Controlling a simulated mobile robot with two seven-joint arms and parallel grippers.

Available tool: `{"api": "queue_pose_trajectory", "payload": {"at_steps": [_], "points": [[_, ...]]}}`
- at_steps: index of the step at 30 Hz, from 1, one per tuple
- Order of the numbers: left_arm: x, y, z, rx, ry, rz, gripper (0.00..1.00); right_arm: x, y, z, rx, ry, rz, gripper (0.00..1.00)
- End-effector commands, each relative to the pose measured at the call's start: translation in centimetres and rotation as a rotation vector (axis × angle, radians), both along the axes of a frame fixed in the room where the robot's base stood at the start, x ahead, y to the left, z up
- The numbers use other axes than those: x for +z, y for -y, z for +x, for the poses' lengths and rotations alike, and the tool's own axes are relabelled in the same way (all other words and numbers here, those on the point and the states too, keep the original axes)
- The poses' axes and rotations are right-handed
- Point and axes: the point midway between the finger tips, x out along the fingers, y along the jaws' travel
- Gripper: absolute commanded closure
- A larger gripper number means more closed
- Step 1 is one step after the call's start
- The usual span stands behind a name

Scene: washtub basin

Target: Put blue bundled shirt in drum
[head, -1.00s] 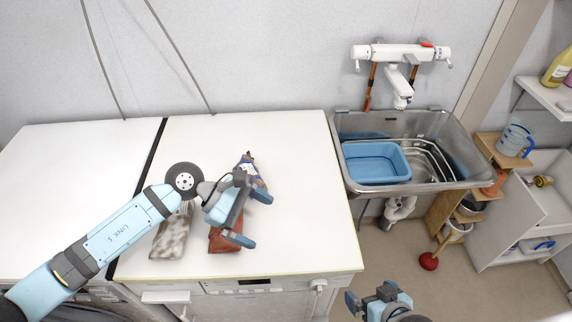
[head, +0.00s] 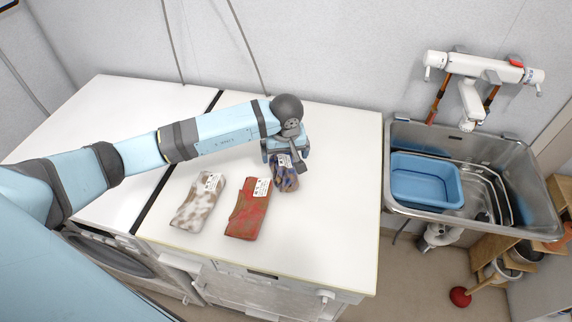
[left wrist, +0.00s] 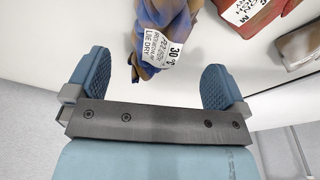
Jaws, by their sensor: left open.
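The blue bundled shirt (head: 286,178) is a blue and brown patterned bundle with a white label, lying on the white top right of two other bundles. My left gripper (head: 284,152) is over its far end in the head view. In the left wrist view the gripper (left wrist: 154,68) is open, its two blue fingers apart, with the labelled end of the shirt (left wrist: 160,22) lying ahead between them. It is not held. The drum's inside is hidden; a dark round washer front (head: 112,252) shows below the white top at lower left. My right gripper is out of view.
A red and brown bundle (head: 248,208) and a white and brown bundle (head: 199,202) lie left of the shirt. The white top (head: 330,210) is clear to the right. A metal sink (head: 530,190) with a blue basin (head: 428,181) stands farther right.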

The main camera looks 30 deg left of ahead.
Motion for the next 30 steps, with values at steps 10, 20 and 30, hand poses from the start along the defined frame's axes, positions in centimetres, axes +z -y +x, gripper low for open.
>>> {"api": "queue_pose_trajectory", "payload": {"at_steps": [10, 20, 30], "points": [[-3.4, -0.3, 0.3, 0.003, -0.004, -0.003, 0.0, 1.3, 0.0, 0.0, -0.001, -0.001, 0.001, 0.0], [-6.1, -0.7, 0.8, 0.001, 0.001, -0.001, 0.0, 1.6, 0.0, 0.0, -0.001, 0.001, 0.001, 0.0], [-6.1, -0.7, 0.7, 0.001, 0.001, -0.002, 0.43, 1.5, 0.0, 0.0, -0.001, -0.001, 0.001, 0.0]]}}
